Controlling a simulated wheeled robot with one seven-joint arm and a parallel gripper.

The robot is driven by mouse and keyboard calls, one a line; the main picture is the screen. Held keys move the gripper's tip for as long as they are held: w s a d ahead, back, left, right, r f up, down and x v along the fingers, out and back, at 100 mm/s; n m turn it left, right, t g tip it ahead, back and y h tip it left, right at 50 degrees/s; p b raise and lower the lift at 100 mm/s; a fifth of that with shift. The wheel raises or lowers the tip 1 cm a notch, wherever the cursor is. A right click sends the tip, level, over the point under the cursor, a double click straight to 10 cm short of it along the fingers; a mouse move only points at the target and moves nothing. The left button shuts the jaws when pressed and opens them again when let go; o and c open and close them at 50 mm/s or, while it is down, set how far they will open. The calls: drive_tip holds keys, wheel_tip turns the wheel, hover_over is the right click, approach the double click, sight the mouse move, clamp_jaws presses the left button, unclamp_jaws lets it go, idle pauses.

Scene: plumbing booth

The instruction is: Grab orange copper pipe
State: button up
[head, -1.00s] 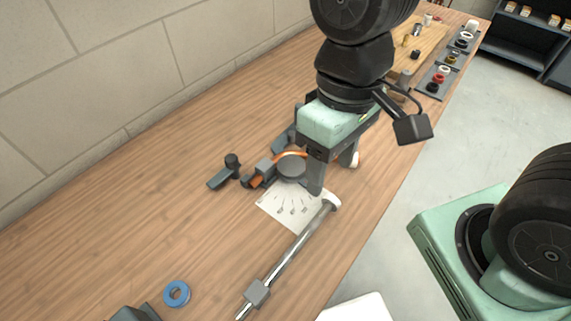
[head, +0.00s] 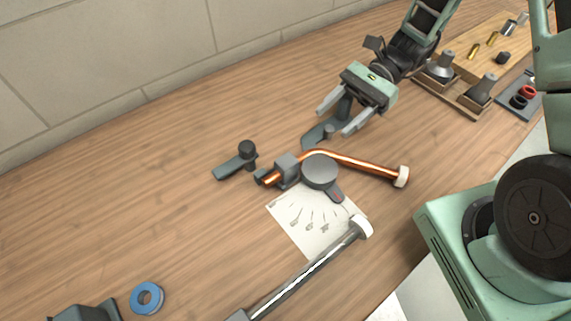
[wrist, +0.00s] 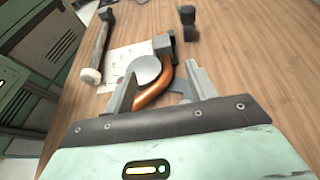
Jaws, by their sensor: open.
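The orange copper pipe (head: 365,165) lies bent around a grey round bending former (head: 320,171) on the bench. Its left end sits in a grey clamp block (head: 287,171), and its right end has a white cap (head: 401,176). In the wrist view, the pipe (wrist: 153,90) curves beside the former, between the fingers of my gripper (wrist: 161,82) as seen; contact cannot be told.
A silver bar with a white end (head: 310,270) lies in front, by a white printed sheet (head: 305,230). A dark handled piece (head: 237,163) stands left of the bender. A blue ring (head: 147,298) lies front left. A wooden board with fittings (head: 465,90) is at back right.

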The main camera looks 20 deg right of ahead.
sight(291, 158)
drive_tip(key=p+x, duration=0.1)
drive_tip(key=x, duration=0.8)
drive_tip(key=shift+s+f, duration=0.1)
drive_tip(key=x, duration=0.2)
drive_tip(key=p+x, duration=0.1)
drive_tip(key=x, duration=0.2)
drive_tip(key=shift+w+a, duration=0.15)
drive_tip(key=shift+w, duration=0.05)
drive_tip(key=shift+f, duration=0.1)
clamp_jaws()
